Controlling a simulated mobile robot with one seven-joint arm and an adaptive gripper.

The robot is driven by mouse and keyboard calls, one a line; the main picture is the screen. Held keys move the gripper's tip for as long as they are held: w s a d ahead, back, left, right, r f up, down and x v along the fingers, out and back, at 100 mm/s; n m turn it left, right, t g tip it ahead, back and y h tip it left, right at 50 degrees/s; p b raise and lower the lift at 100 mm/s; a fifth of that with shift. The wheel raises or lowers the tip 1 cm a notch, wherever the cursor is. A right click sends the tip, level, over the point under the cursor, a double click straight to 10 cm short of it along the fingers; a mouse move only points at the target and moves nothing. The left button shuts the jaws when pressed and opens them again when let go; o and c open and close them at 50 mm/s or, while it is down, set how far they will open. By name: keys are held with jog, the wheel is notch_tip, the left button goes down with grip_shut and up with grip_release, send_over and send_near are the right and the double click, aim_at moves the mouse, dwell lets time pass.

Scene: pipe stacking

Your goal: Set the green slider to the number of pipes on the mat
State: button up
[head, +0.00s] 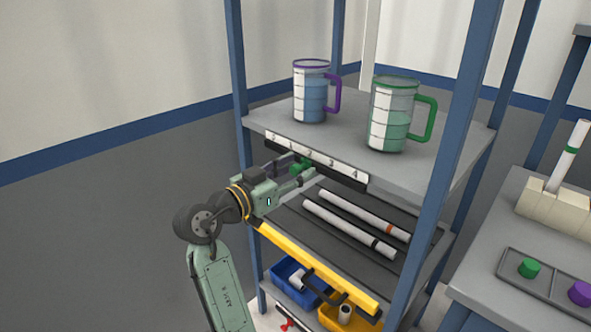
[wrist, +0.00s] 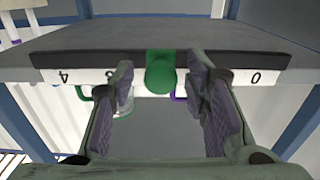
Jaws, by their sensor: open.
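The green slider knob (head: 302,168) sits on a black rail under the white number strip (head: 331,163) on the upper shelf's front edge. In the wrist view the knob (wrist: 160,72) is about midway between the strip's 0 and 4, and it covers the number behind it. My gripper (head: 298,172) is open around the knob, and in the wrist view its fingers (wrist: 160,85) show a gap on both sides. Two white pipes lie on the dark mat (head: 325,232) below: one with an orange band (head: 360,213) and one with a black band (head: 345,229).
A purple-handled jug (head: 311,95) and a green-handled jug (head: 390,115) stand on the upper shelf. A yellow bar (head: 315,267) edges the middle shelf. Blue (head: 288,285) and yellow (head: 335,322) bins sit below. Blue posts (head: 445,145) flank the shelves.

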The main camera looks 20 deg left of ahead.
jog(key=v, duration=1.1)
jog(key=shift+s, duration=0.35)
jog(key=shift+a, duration=0.1)
